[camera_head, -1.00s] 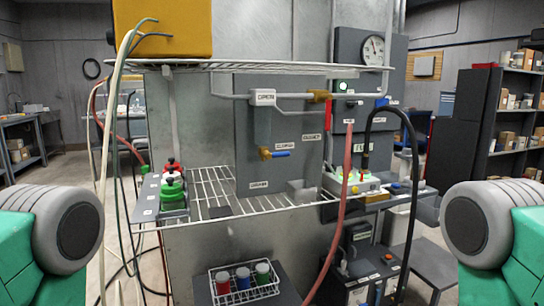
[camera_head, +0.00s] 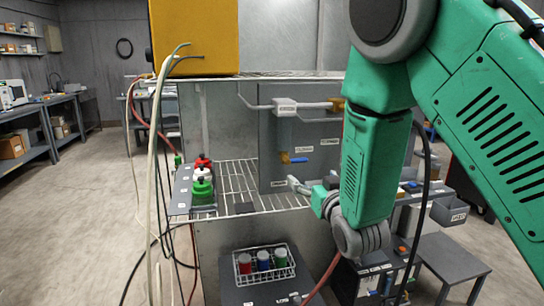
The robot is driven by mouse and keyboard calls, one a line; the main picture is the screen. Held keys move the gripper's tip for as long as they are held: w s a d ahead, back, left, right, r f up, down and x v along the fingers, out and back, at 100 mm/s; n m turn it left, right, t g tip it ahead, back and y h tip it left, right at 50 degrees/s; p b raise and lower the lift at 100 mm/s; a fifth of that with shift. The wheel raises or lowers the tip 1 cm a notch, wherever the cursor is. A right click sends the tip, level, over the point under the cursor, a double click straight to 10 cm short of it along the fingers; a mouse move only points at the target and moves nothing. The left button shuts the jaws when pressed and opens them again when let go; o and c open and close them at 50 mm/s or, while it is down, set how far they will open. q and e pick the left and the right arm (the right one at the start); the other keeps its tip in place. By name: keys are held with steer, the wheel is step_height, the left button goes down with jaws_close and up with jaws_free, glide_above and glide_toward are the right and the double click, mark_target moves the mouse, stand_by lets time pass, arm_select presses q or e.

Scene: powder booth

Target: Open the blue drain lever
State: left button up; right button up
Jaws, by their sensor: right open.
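The blue drain lever (camera_head: 300,160) is a short blue handle on a brass valve (camera_head: 285,158), on the grey panel (camera_head: 270,130) above the wire shelf. The lever lies roughly horizontal and points right. A small white label sits just above it, its text too small to read surely. My right gripper (camera_head: 294,182) is open and empty, a little below the lever and apart from it in the picture. Its fingers point left, and my green arm covers the right part of the panel. My left gripper is not in view.
Red and green bottles (camera_head: 202,180) stand at the shelf's left end. The wire shelf (camera_head: 235,180) has free room in its middle. A wire basket (camera_head: 264,264) with coloured jars sits below. Pale hoses (camera_head: 155,150) hang at the left, and a black hose (camera_head: 423,190) runs beside my right arm.

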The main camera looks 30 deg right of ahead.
mark_target(297, 161)
steer(key=x, duration=1.3)
steer(key=shift+w+d+f+p, duration=0.15)
steer(key=shift+w+d+p, duration=0.05)
steer(key=shift+w+p, duration=0.1)
steer(key=shift+s, duration=0.1)
steer(key=c, duration=1.1)
